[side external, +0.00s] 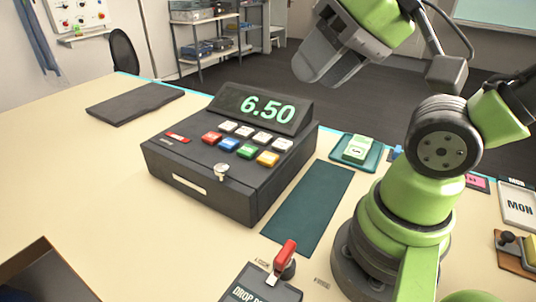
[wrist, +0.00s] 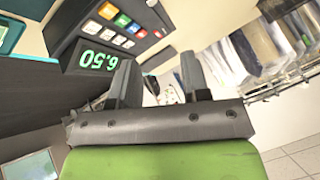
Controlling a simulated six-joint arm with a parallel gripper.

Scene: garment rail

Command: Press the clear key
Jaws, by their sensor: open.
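A dark cash register (side external: 190,175) stands on the table, its raised display (side external: 265,107) reading 6.50. Its sloped top has a row of white keys (side external: 244,131) and, in front, a red key (side external: 212,138), a blue key (side external: 229,144), a green key (side external: 246,151) and an orange key (side external: 267,159). The key labels are too small to read, so I cannot tell which is the clear key. My gripper (side external: 318,75) is open and empty, up behind and right of the register. In the wrist view my gripper (wrist: 157,80) shows its fingers apart, with the register (wrist: 72,25) beyond at upper left.
A silver lock knob (side external: 221,171) sticks up at the register's front. A green mat (side external: 308,205) lies to its right, with a teal tray (side external: 370,153) of notes behind. A red-handled lever (side external: 285,257) stands in front.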

